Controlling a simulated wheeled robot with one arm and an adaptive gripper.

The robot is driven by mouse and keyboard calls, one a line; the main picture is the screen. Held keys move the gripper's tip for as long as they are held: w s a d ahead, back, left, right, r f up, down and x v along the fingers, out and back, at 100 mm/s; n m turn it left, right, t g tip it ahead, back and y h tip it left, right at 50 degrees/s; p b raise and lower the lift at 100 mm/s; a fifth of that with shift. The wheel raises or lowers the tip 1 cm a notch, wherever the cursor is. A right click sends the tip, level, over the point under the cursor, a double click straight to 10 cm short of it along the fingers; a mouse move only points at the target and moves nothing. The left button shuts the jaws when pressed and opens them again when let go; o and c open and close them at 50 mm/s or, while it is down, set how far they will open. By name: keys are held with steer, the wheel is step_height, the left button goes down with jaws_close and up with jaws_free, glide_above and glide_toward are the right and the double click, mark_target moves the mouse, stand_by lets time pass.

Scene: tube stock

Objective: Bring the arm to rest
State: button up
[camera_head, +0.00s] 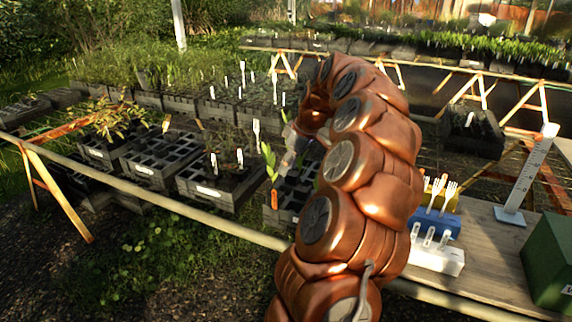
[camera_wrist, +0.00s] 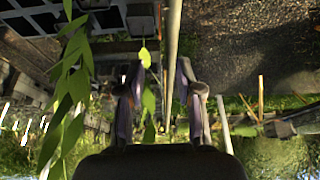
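My copper-coloured arm (camera_head: 375,150) rises from the lower middle of the head view, bends over at the top and reaches down toward the seedling trays. My gripper (camera_head: 288,160) is small and partly hidden behind the arm, above the front trays and close to a leafy green shoot (camera_head: 269,161). In the wrist view, the two fingers of my gripper (camera_wrist: 160,100) stand apart with nothing clearly held between them. Green leaves (camera_wrist: 147,98) show in the gap, but I cannot tell their depth. A longer leafy stem (camera_wrist: 72,100) hangs to the left of the fingers.
Black cell trays (camera_head: 160,158) fill the left bench behind a long rail (camera_head: 150,203). On the right bench are a blue block (camera_head: 437,222), a white block with tubes (camera_head: 436,258), an upright ruler (camera_head: 527,175) and a green box (camera_head: 550,260).

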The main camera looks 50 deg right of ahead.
steer(key=shift+a, duration=0.1)
steer(key=s+a+r+g+y+p, duration=0.1)
steer(key=s+a+r+p, duration=0.15)
steer(key=a, duration=1.15)
steer(key=s+a+r+g+p, duration=0.2)
steer(key=a+r, duration=0.1)
steer(key=a, duration=1.2)
steer(key=s+a+f+m+g+h+p, duration=0.1)
steer(key=s+a, duration=0.3)
steer(key=s, duration=0.6)
steer(key=s+a+f+m+g+h+p, duration=0.1)
steer(key=s+a, duration=0.4)
steer(key=s, duration=0.6)
step_height(320, 180, down, 3)
steer(key=shift+s+a+r+m+g+p, duration=0.1)
steer(key=shift+s+a+m+g+p, duration=0.15)
steer(key=shift+m+g+p, duration=0.35)
